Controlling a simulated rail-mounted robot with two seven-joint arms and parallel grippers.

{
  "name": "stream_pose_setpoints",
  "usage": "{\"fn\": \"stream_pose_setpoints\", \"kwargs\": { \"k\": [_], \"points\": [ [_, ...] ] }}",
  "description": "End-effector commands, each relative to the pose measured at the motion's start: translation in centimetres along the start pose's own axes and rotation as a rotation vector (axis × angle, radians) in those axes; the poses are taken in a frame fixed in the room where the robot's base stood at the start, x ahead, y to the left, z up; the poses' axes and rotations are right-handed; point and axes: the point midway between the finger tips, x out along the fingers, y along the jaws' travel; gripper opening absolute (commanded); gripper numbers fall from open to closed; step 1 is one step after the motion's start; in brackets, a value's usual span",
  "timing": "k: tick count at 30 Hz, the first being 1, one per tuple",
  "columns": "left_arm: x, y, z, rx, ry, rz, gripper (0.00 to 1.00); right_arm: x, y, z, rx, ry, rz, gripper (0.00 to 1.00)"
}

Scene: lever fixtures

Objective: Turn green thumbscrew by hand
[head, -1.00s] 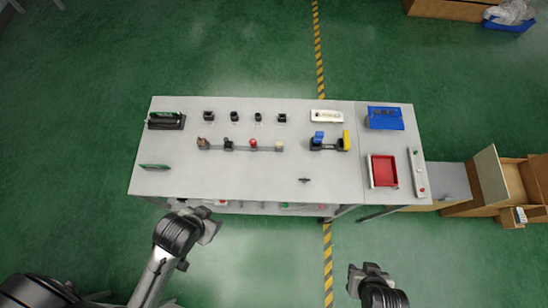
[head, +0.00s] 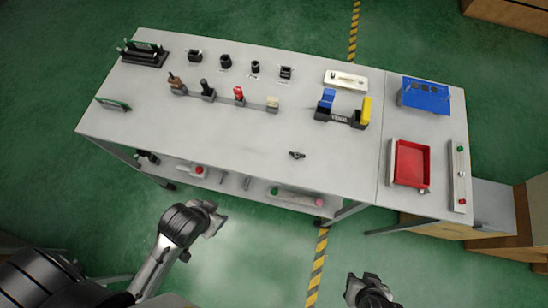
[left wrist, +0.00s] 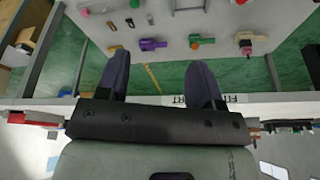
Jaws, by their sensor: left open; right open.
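Small green parts show in several places, and I cannot tell which one is the green thumbscrew. One green knob (head: 460,149) is at the far end of a pale bar on the table's right side. Another green end (head: 274,190) is on a pale bar on the lower shelf. The left wrist view shows a green-and-orange piece (left wrist: 200,42) on a light surface. My left gripper (head: 213,218) is in front of the table, apart from everything; its two dark fingers (left wrist: 160,80) are spread and empty. My right gripper (head: 364,284) is open and empty, low in the head view.
The grey table (head: 230,135) carries a row of levers, a blue-and-yellow fixture (head: 342,110), a red tray (head: 410,163) and a blue box (head: 425,95). Its front middle is mostly bare. The lower shelf holds loose parts. Cardboard boxes (head: 500,225) stand at the right.

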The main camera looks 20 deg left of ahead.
Motion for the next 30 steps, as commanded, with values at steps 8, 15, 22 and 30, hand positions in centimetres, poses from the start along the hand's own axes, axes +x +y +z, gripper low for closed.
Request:
{"fn": "stream_pose_setpoints", "kwargs": {
  "k": [8,15,22,30],
  "points": [
    [7.3,1.4,-1.0,-0.085,-0.033,0.019,0.6,3.0,0.0,1.0,-0.001,-0.002,0.003,0.43],
    [15.9,4.0,-4.0,-0.229,-0.1,0.024,0.6,4.5,0.3,1.5,-0.01,0.0,0.012,0.43],
    [25.2,6.5,-7.9,-0.396,-0.172,-0.033,0.6,6.4,0.3,2.1,-0.012,-0.001,0.013,0.43],
    [28.6,6.7,-12.1,-0.551,-0.257,-0.058,0.6,7.0,0.2,2.2,-0.008,0.0,0.011,0.43]
  ]
}}
